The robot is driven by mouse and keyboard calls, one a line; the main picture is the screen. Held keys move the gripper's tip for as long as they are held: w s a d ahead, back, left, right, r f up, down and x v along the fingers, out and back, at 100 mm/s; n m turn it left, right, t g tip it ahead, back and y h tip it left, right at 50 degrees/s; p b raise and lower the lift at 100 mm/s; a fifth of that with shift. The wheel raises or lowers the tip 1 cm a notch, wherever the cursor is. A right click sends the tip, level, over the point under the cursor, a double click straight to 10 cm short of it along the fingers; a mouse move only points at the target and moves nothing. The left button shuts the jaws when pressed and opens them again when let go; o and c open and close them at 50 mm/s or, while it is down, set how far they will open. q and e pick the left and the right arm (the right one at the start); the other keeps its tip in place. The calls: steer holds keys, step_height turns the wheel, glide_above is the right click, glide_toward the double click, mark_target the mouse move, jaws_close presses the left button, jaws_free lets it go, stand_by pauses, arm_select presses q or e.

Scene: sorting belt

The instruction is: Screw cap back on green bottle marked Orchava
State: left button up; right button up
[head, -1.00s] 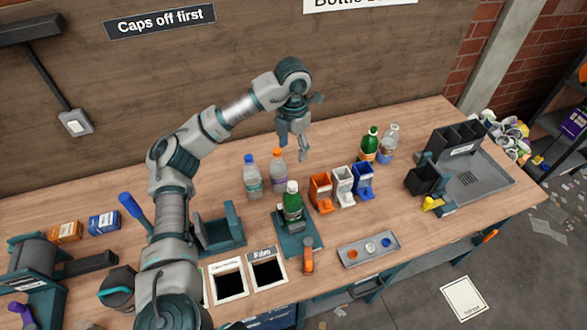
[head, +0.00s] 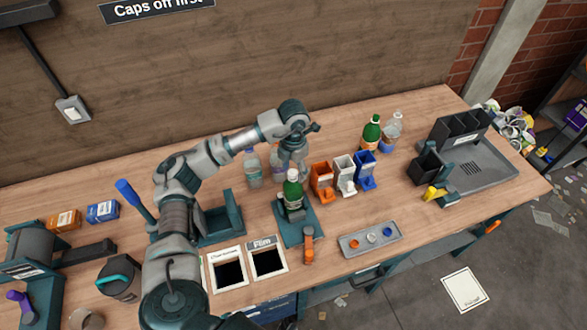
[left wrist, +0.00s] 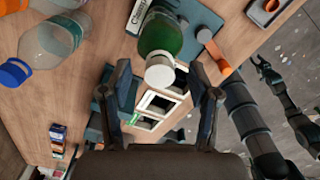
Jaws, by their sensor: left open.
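A green bottle (head: 292,192) with a pale label stands upright in a teal holder (head: 311,228) at the front middle of the bench. A white cap sits on its top; the left wrist view shows the bottle (left wrist: 158,33) and white cap (left wrist: 160,73) close up. The label is too small to read. My left gripper (head: 294,172) is open just above the bottle, its fingers on either side of the cap in the wrist view.
A blue-capped bottle (head: 252,168) and an orange-capped bottle partly hidden by my arm stand behind left. Orange (head: 322,180), white (head: 344,172) and blue (head: 365,168) bins stand to the right. A grey tray (head: 347,251) holds loose caps at the front edge.

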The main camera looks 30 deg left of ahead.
arm_select(q)
steer(key=c, duration=0.9)
jaws_close()
steer(key=shift+o, duration=1.1)
jaws_free()
jaws_close()
steer(key=m, duration=0.2)
steer(key=shift+f+m+b, duration=0.1)
steer(key=shift+m+b, duration=0.25)
steer(key=shift+m, duration=1.25)
